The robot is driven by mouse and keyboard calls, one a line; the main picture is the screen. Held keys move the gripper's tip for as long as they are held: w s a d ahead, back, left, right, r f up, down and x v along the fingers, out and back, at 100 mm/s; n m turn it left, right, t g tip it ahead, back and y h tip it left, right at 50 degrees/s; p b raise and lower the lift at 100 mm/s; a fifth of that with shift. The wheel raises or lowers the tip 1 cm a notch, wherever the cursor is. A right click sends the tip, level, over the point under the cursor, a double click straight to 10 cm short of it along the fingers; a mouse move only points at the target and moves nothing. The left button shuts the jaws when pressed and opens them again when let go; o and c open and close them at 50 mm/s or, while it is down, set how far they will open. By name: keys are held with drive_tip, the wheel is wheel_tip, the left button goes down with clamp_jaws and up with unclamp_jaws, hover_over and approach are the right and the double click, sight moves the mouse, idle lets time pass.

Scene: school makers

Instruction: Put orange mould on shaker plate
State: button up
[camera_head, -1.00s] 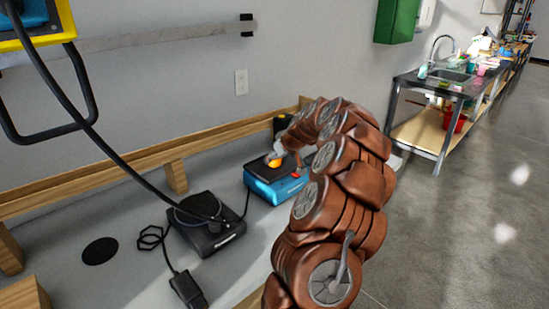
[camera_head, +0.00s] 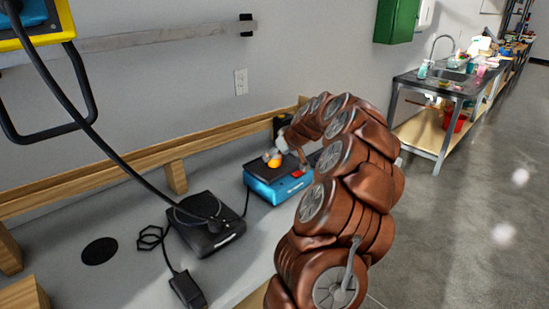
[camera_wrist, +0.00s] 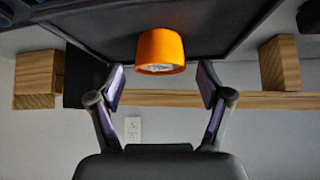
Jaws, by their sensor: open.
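The orange mould (camera_head: 274,161) stands on the black top plate (camera_head: 255,169) of the blue shaker (camera_head: 278,189), next to the wall. In the wrist view, which appears upside down, the mould (camera_wrist: 161,51) rests against the dark plate (camera_wrist: 100,20). My gripper (camera_wrist: 161,88) is open, its two fingers spread wide with clear space between them and the mould. In the head view my gripper (camera_head: 281,149) is small, just behind and above the mould, and its fingers are hard to make out.
A black device (camera_head: 207,232) with a cable stands left of the shaker, with a power adapter (camera_head: 187,290) in front. A wooden rail (camera_head: 100,176) runs along the wall.

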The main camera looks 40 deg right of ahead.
drive_tip(key=d+b+v, duration=0.1)
drive_tip(key=v, duration=0.9)
drive_tip(key=s+a+f+n+g+y, duration=0.1)
drive_tip(key=s+a+g+y, duration=0.1)
drive_tip(key=a, duration=1.4)
drive_tip(key=s+a+f+n+g+y, duration=0.1)
drive_tip(key=s+a+n+g+y, duration=0.1)
drive_tip(key=a, duration=1.5)
drive_tip(key=s+a+f+g+h, duration=0.1)
drive_tip(key=s+a+f+g, duration=0.25)
drive_tip(key=s+a, duration=0.65)
drive_tip(key=s+f+g+h, duration=0.1)
drive_tip(key=s+f, duration=0.1)
drive_tip(key=s, duration=0.6)
drive_tip(key=s+a+f+m+g, duration=0.1)
drive_tip(key=s+f+g, duration=0.1)
drive_tip(key=s, duration=0.7)
drive_tip(key=shift+s+f+m+h, duration=0.2)
drive_tip(key=shift+f+m+h, duration=0.15)
drive_tip(key=shift+f, duration=0.25)
